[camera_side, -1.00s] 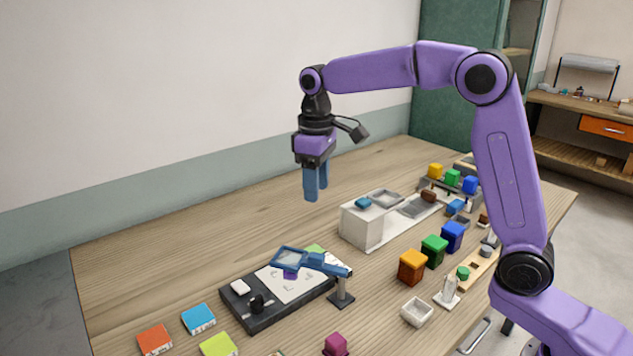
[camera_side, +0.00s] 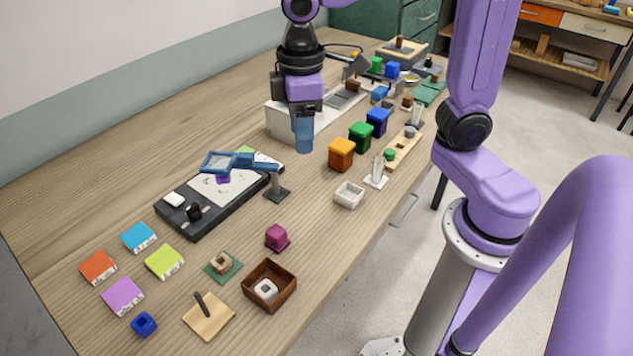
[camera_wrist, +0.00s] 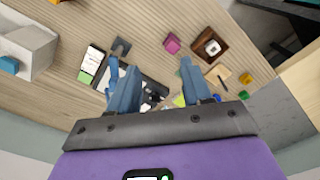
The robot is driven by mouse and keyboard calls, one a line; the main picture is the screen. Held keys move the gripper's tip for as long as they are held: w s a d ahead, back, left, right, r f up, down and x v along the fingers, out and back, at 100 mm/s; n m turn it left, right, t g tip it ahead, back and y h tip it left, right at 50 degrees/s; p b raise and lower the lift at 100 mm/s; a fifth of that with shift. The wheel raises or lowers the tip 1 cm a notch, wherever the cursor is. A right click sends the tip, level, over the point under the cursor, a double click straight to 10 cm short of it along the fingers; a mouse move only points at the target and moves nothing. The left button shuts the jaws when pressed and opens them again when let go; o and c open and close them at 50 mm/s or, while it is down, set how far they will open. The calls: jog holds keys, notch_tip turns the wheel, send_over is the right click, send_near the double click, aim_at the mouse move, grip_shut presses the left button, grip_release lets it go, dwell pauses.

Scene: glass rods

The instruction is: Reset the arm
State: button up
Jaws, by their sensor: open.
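My gripper (camera_side: 304,135) hangs above the wooden table with its blue fingers pointing down. In the wrist view my gripper (camera_wrist: 155,85) has its two blue fingers spread apart with nothing between them. It is open and empty. In the side view one finger mostly hides the other, and the fingers overlap the front of a white and grey box-like unit (camera_side: 282,122). My arm's upper part is cut off at the top of the side view.
A blue magnifier on a stand (camera_side: 240,163) stands over a dark board (camera_side: 190,225). Orange, green and blue blocks (camera_side: 360,137) line the right side. A brown box (camera_side: 270,285), magenta block (camera_side: 277,237) and several coloured tiles (camera_side: 123,296) lie nearer. The table's back left is clear.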

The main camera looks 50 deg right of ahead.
jog(key=s+d+f+n, duration=0.1)
jog(key=s+d+f, duration=0.1)
jog(key=s, duration=0.6)
jog(key=s+d+f+n, duration=0.2)
jog(key=s+d+f, duration=0.1)
jog(key=s, duration=0.5)
jog(key=shift+d, duration=0.8)
dwell(0.3)
